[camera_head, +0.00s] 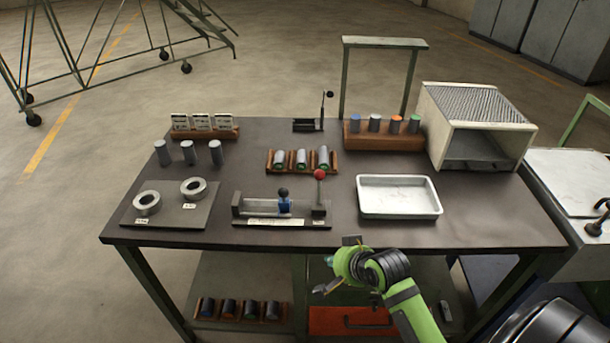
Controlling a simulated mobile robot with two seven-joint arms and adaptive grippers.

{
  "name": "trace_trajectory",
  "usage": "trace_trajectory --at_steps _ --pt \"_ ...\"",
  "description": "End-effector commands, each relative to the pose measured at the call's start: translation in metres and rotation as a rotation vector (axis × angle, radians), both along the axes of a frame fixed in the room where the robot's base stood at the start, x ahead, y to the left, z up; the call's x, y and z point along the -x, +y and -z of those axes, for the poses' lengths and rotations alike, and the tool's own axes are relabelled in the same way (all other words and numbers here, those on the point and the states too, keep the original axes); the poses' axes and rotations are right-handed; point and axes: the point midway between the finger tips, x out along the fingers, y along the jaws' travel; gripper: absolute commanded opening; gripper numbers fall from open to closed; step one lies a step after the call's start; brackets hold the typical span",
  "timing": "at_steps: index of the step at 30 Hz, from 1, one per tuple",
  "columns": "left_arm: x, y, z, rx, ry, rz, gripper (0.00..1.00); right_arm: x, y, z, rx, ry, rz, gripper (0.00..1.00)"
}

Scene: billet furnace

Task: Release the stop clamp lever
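A length-stop fixture (262,207) with a grey channel and a white scale strip lies at the table's front middle. A blue stop block (284,206) sits in its channel with a small black-knobbed lever (283,193) on top. A taller lever with a red knob (319,175) stands upright at the fixture's right end. I cannot tell for sure which one is the stop clamp lever. My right gripper (334,265) is in front of the table's front edge, below and right of the fixture. Its fingers are apart and empty, touching neither lever. My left gripper is out of view.
A white tray (399,213) lies right of the fixture. A plate with two rings (172,224) lies left. A rack of billets (302,169) stands behind. A furnace box (470,100) and a black-knobbed lever device (309,125) are farther back. The dark table (345,235) has bare strips between them.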

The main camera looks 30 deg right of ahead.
Motion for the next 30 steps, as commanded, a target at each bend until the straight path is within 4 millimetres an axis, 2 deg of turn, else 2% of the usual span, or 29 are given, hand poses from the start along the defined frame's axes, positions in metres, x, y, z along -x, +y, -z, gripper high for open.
trace_trajectory --at_steps 2,5,12,18,22,30 --pt "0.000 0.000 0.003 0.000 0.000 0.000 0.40 -0.006 -0.006 -0.015 -0.025 -0.032 0.033 0.00" --pt "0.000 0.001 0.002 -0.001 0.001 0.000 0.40 -0.030 -0.027 -0.028 -0.130 -0.102 0.150 0.00" --pt "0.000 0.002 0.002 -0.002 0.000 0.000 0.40 -0.078 -0.084 -0.072 -0.431 -0.296 0.429 0.00" --pt "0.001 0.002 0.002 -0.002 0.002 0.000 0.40 -0.103 -0.128 -0.107 -0.679 -0.445 0.611 0.00" --pt "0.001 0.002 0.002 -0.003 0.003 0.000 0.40 -0.107 -0.139 -0.115 -0.739 -0.478 0.650 0.00" --pt "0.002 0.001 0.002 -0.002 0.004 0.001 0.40 -0.107 -0.139 -0.115 -0.741 -0.479 0.651 0.00"
